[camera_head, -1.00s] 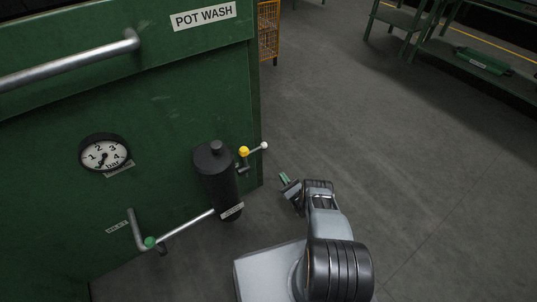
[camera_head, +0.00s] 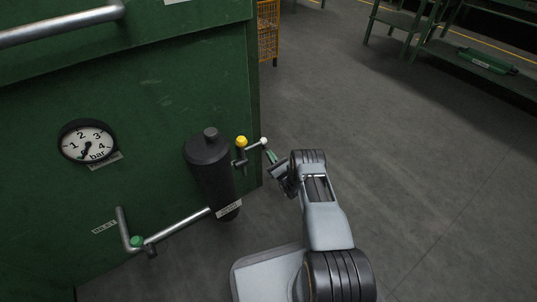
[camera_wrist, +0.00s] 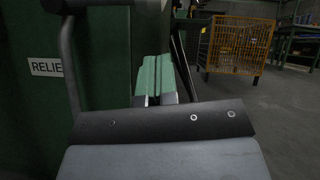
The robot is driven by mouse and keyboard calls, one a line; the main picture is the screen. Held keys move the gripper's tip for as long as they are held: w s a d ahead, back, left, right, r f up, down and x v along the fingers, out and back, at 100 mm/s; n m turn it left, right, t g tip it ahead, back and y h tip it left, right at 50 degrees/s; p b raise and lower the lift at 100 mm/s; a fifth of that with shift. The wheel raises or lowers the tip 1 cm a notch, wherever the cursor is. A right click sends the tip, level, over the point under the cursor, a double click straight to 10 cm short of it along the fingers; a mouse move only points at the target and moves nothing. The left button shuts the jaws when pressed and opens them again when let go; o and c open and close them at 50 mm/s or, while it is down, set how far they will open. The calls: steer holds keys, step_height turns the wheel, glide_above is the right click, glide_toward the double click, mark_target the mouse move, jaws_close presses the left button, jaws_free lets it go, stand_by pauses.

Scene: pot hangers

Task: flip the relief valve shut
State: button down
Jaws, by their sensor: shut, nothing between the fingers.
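A small valve with a yellow cap (camera_head: 241,141) sits beside the black cylinder (camera_head: 211,170) on the green cabinet. Its short lever ends in a white ball (camera_head: 263,140) and points right, slightly up. My gripper (camera_head: 271,157) is just below and right of the white ball, its green fingers shut and empty. Contact cannot be told. In the wrist view the shut green fingers (camera_wrist: 155,78) point forward. A label starting "RELIE" (camera_wrist: 46,67) shows left of them on green, behind a dark bent bar (camera_wrist: 69,65). The valve's cap and white ball are not clear there.
A pressure gauge (camera_head: 87,141), a long metal handle (camera_head: 60,25) and a lower pipe with a green-capped joint (camera_head: 137,242) are on the cabinet (camera_head: 160,70). An orange wire cage (camera_head: 268,32) and green shelving (camera_head: 470,55) stand behind. Floor to the right is clear.

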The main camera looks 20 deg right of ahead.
mark_target(254, 145)
steer(key=shift+w+a+r, duration=0.1)
steer(key=shift+a+r, duration=0.1)
steer(key=shift+r, duration=0.7)
steer(key=shift+w+a+r, duration=0.1)
steer(key=shift+a+r, duration=0.1)
steer(key=shift+r, duration=0.7)
steer(key=shift+r, duration=0.15)
